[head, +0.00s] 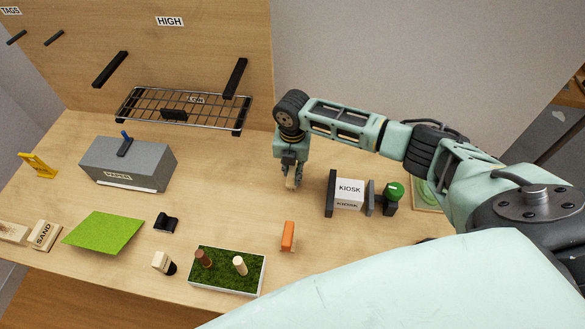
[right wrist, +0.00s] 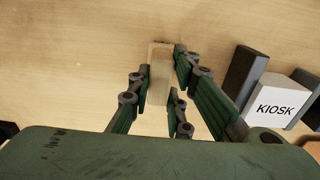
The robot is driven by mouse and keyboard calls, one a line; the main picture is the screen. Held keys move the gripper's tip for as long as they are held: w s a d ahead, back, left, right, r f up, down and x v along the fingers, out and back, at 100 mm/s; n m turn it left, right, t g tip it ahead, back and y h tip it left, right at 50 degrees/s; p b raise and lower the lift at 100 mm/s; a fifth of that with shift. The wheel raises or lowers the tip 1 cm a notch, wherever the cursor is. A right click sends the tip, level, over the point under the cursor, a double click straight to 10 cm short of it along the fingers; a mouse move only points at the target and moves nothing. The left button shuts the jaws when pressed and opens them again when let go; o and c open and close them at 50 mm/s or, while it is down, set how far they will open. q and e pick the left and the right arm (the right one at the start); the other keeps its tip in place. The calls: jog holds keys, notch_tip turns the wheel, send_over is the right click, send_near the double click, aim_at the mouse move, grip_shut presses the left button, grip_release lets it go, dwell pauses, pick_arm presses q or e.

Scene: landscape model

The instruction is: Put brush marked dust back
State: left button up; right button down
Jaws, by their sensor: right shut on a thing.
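My right gripper (head: 291,178) is over the middle of the table, pointing down. It is shut on a narrow tan wooden piece (right wrist: 160,68), which shows between the fingers in the right wrist view. No marking can be read on this piece, so I cannot tell whether it is the dust brush. At the far left, a wooden block marked SAND (head: 45,235) lies beside another pale wooden block (head: 12,231), whose marking I cannot read. My left gripper is not in view.
A KIOSK block (head: 349,193) stands between dark uprights right of the gripper. A grey PAPER box (head: 128,164), a wire rack (head: 185,108) and a green sheet (head: 105,232) are leftward. An orange block (head: 288,236) and moss tray (head: 226,285) lie in front.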

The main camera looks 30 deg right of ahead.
jog(key=shift+f, duration=0.25)
dwell(0.3)
jog(key=c, duration=1.5)
grip_release()
jog(key=shift+c, duration=0.2)
notch_tip(320, 180, up, 12)
jog(key=shift+r, duration=0.15)
